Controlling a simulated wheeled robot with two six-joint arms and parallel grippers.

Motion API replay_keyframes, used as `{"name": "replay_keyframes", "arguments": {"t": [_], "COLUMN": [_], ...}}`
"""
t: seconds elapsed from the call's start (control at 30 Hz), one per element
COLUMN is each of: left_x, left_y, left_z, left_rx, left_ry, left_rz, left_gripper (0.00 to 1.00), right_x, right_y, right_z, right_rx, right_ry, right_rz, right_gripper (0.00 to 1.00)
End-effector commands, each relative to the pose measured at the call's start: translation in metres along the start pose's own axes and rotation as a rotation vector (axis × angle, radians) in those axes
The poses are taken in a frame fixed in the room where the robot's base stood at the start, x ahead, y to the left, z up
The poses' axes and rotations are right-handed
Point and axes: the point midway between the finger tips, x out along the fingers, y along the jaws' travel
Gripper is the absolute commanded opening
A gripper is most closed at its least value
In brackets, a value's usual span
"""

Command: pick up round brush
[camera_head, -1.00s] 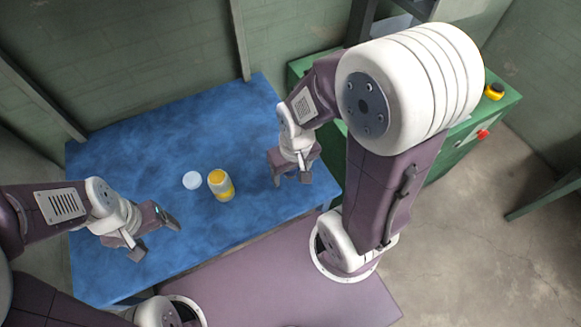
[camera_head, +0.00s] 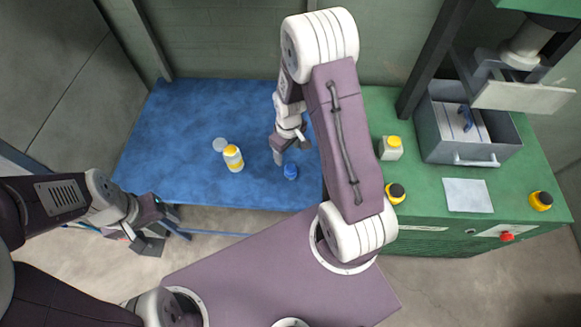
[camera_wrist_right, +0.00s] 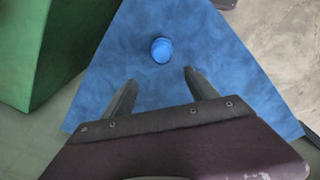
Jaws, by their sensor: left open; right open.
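A small blue round thing (camera_head: 291,171), likely the round brush, stands on the blue table near its front right corner; I see no bristles. In the right wrist view, the blue round thing (camera_wrist_right: 161,50) stands beyond the fingertips, between their lines and apart from them. My right gripper (camera_head: 285,150) is open and empty, just beside and above it in the head view; its two fingers also show in the right wrist view (camera_wrist_right: 158,82). My left gripper (camera_head: 152,238) is open and empty, in front of the table's front left edge.
A yellow-and-white jar (camera_head: 233,159) and a pale disc (camera_head: 220,144) stand left of my right gripper on the blue table (camera_head: 185,130).

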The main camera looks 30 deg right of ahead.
Motion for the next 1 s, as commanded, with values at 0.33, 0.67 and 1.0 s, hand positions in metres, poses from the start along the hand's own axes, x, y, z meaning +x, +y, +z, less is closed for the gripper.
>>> {"name": "replay_keyframes", "arguments": {"t": [0.33, 0.67, 1.0], "left_x": [-0.028, -0.035, -0.048], "left_y": [0.001, 0.001, 0.001], "left_z": [-0.003, -0.004, -0.005], "left_rx": [0.000, 0.000, 0.000], "left_ry": [0.000, 0.000, 0.000], "left_rz": [0.000, 0.000, 0.000], "left_gripper": [0.75, 0.75, 0.75], "right_x": [-0.003, 0.035, 0.075], "right_y": [-0.001, -0.003, -0.007], "right_z": [0.023, 0.026, 0.030], "right_rx": [0.032, 0.032, 0.032], "right_ry": [-0.072, -0.072, -0.073], "right_rz": [-0.035, -0.035, -0.036], "right_gripper": [0.67, 0.67, 0.67]}}
